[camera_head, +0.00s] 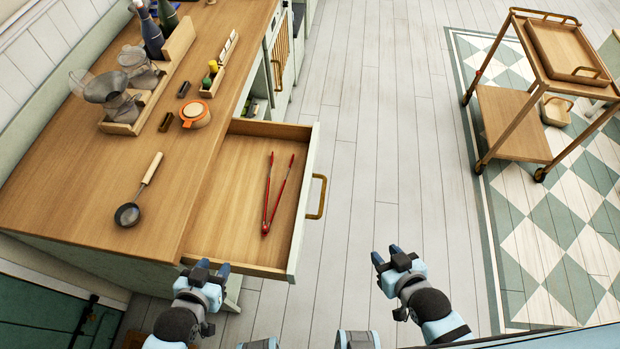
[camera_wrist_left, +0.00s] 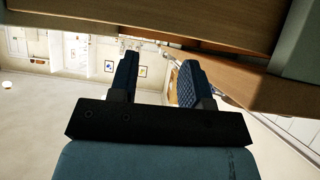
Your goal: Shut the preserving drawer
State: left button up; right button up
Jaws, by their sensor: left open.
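The preserving drawer (camera_head: 303,205) is pulled well out of the wooden-topped counter. Its front panel and brass handle (camera_head: 322,197) face right in the head view. Red tongs (camera_head: 268,215) lie inside it. My left gripper (camera_head: 213,267) is open and empty, by the near side of the drawer. In the left wrist view its fingers (camera_wrist_left: 158,80) are apart below wooden panels. Whether it touches the drawer I cannot tell. My right gripper (camera_head: 386,256) is open and empty, right of the drawer front and apart from it.
The counter (camera_head: 165,205) holds a ladle (camera_head: 138,195), an orange-rimmed jar (camera_head: 195,114), glass vessels and bottles. A wooden trolley (camera_head: 530,85) stands at the right on a checkered floor area. The plank floor (camera_head: 380,150) between drawer and trolley is clear.

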aim_at(227, 227)
jog(key=l+u, duration=0.3)
jog(key=l, duration=0.15)
jog(key=l+u, duration=0.25)
jog(key=l, duration=0.25)
jog(key=k+l+u, duration=0.2)
jog(key=k+j, duration=0.1)
